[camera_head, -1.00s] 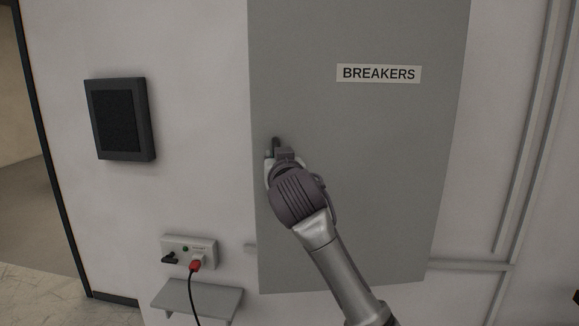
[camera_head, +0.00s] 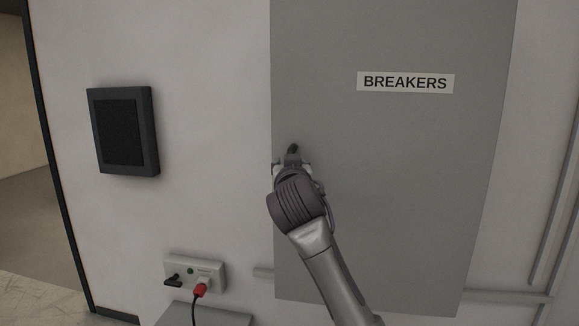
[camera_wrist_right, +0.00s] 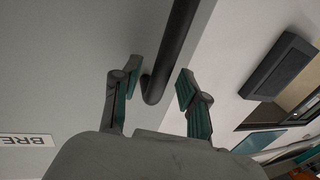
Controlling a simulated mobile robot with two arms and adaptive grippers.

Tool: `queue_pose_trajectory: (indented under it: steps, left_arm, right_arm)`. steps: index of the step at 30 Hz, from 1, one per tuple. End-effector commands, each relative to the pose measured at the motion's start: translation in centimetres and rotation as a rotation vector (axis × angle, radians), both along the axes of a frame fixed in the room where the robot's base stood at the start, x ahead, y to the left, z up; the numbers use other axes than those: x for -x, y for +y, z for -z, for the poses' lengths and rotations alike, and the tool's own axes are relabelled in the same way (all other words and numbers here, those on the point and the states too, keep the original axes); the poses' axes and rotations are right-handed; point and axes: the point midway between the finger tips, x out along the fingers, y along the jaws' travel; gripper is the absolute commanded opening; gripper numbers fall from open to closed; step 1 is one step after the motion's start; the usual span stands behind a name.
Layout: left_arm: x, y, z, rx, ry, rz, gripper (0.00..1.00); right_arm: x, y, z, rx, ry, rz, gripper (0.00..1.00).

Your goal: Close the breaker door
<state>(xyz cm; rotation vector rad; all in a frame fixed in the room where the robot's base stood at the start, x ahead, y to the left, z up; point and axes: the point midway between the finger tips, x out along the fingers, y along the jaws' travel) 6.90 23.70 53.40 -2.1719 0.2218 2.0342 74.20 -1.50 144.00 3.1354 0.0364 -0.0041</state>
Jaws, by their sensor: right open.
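The breaker door (camera_head: 400,190) is a tall grey panel labelled BREAKERS, with its left edge over the white wall in the head view. It looks close to the wall; whether it is fully shut I cannot tell. Its dark bar handle (camera_head: 293,149) is near the left edge, partly hidden by my right gripper (camera_head: 292,162). In the right wrist view, the handle (camera_wrist_right: 172,50) ends between the open fingers of my right gripper (camera_wrist_right: 156,82), one finger on each side, with visible gaps. The label (camera_wrist_right: 27,140) shows at the left there. My left gripper is not in view.
A black wall panel (camera_head: 124,132) hangs left of the door. Below it are an outlet with plugs (camera_head: 195,274), a red-plugged cord and a small shelf (camera_head: 205,315). Conduit (camera_head: 510,296) runs along the wall at the lower right. A doorway opens at far left.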

Motion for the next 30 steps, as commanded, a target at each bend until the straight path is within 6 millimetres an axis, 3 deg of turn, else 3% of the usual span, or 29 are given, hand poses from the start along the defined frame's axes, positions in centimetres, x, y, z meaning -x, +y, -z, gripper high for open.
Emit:
queue_pose_trajectory:
  steps: [1,2,8,15,21,30]
  left_arm:
    - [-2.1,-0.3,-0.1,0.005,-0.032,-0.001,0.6]
    - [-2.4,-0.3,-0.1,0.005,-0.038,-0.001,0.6]
    - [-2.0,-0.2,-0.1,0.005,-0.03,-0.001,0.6]
    - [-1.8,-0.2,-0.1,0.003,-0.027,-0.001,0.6]
    - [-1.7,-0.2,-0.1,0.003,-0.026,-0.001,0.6]
    - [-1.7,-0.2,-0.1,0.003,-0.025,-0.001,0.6]
  right_arm:
    - [0.0,0.0,0.0,0.0,-0.001,0.0,0.43]
    - [0.1,0.0,0.0,-0.001,-0.001,0.0,0.43]
    - [2.4,0.0,0.0,-0.003,-0.002,-0.002,0.43]
    - [7.6,-0.1,0.0,-0.004,-0.001,-0.003,0.43]
    - [10.9,-0.1,0.0,-0.001,-0.001,-0.003,0.43]
    - [12.1,-0.2,0.0,0.001,0.001,-0.001,0.43]
